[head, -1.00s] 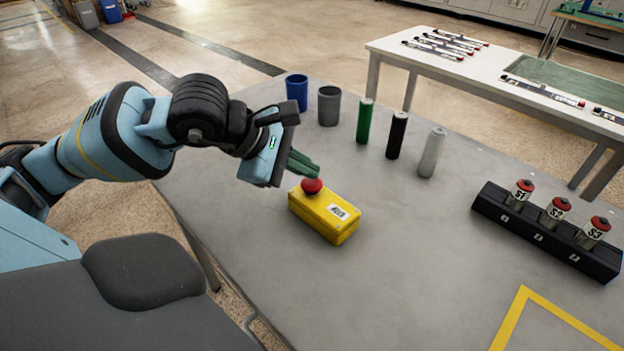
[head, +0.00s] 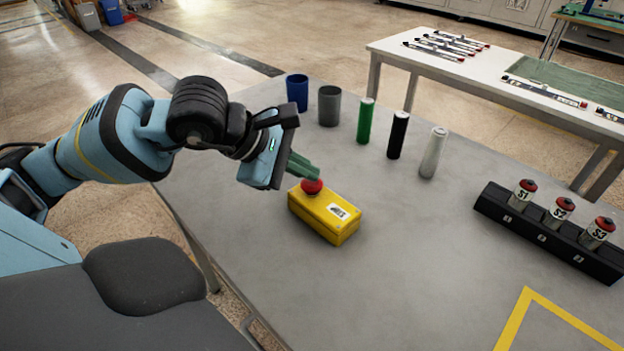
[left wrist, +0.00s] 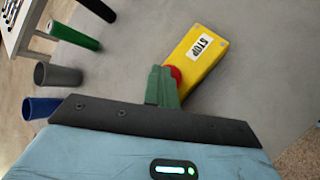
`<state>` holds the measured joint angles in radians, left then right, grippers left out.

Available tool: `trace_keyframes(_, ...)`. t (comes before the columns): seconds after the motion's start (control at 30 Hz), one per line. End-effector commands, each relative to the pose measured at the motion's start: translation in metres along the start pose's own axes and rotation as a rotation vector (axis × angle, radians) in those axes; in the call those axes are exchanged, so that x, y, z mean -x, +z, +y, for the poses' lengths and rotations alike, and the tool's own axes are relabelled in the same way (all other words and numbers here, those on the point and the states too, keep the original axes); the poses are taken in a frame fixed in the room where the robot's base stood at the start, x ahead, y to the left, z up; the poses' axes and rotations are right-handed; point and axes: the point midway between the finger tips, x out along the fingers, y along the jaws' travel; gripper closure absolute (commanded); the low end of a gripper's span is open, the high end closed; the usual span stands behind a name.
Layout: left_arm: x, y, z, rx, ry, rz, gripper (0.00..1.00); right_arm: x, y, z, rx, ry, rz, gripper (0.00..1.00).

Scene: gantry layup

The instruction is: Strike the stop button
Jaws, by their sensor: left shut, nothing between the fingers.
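The stop button is a red mushroom cap (head: 312,187) on a yellow box (head: 325,215) that lies on the grey table. In the left wrist view the yellow box (left wrist: 207,58) shows a white STOP label, and the red cap (left wrist: 176,76) is partly hidden behind my fingers. My left gripper (head: 305,168) is shut and empty, its green fingertips at the upper edge of the red cap. It also shows in the left wrist view (left wrist: 162,86). I cannot tell whether the fingertips touch the cap or are just above it. My right gripper is in neither view.
Blue (head: 297,92) and grey (head: 329,106) cups stand behind the box, with green (head: 365,121), black (head: 397,135) and light grey (head: 433,153) cylinders to their right. A black rack (head: 545,237) holds red-topped cans at right. The table between is clear.

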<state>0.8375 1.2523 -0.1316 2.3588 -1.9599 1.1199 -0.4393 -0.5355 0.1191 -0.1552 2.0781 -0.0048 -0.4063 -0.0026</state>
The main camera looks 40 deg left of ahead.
Motion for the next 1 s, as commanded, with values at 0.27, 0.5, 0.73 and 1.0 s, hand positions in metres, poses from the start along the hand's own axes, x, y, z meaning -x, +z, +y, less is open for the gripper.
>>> trace_keyframes(0.27, -0.002, -0.002, -0.002, 0.001, -0.003, 0.002, 1.0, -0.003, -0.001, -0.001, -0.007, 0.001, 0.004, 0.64)
trace_keyframes(0.5, -0.002, -0.001, -0.002, 0.001, -0.002, 0.002, 1.0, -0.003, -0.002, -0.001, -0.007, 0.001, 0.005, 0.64)
trace_keyframes(0.73, 0.004, 0.003, 0.003, 0.0, 0.0, 0.0, 1.0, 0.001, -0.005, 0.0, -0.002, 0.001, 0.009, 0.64)
trace_keyframes(1.0, 0.011, 0.009, 0.009, 0.0, -0.001, 0.001, 1.0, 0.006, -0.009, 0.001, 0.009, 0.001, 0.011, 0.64)
